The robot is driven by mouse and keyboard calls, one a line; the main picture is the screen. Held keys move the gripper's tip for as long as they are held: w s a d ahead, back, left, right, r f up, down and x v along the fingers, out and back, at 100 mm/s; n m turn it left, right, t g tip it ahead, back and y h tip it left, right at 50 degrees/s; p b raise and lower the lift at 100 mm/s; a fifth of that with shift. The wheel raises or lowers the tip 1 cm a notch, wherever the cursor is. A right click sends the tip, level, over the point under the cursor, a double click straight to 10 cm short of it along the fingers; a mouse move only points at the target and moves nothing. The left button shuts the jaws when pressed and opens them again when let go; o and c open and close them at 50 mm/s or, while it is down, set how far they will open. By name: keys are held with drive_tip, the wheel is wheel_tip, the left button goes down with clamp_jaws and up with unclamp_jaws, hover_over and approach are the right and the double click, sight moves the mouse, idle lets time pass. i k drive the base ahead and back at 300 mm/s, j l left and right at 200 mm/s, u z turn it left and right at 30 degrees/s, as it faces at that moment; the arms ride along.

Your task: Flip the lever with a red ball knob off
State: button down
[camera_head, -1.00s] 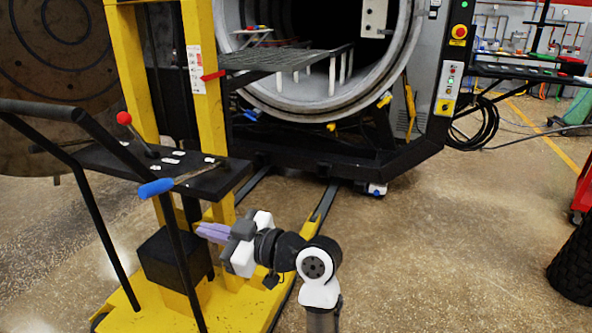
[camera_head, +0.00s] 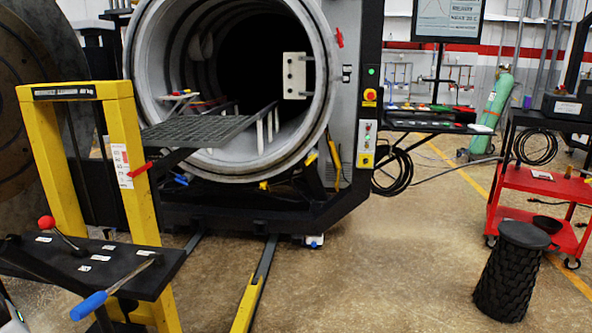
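The lever with the red ball knob (camera_head: 46,222) is at the lower left, on the black panel (camera_head: 120,283) of the yellow lift truck. Its thin rod slants from the knob down to the right, to a dark base on the panel. A second lever with a blue handle (camera_head: 88,305) sticks out over the panel's front edge. My gripper is not in view. A small piece of something pale with a green spot shows at the bottom left edge, too cut off to identify.
The yellow lift frame (camera_head: 130,160) stands behind the panel, before the open round furnace (camera_head: 328,75). A black ribbed stool (camera_head: 507,275) and a red cart (camera_head: 545,185) stand at the right. The floor in the middle is clear.

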sight(46, 223)
drive_tip(key=k+l+u, duration=0.1)
drive_tip(key=u, duration=0.35)
drive_tip(key=k+u, duration=0.3)
drive_tip(key=u, duration=0.15)
drive_tip(key=k+u, duration=0.2)
drive_tip(key=u, duration=0.25)
drive_tip(key=i+j+z, duration=0.15)
drive_tip(key=i+j, duration=0.15)
drive_tip(key=i, duration=0.15)
drive_tip(key=i+j+z, duration=0.15)
drive_tip(key=i+j, duration=0.15)
drive_tip(key=i, duration=0.1)
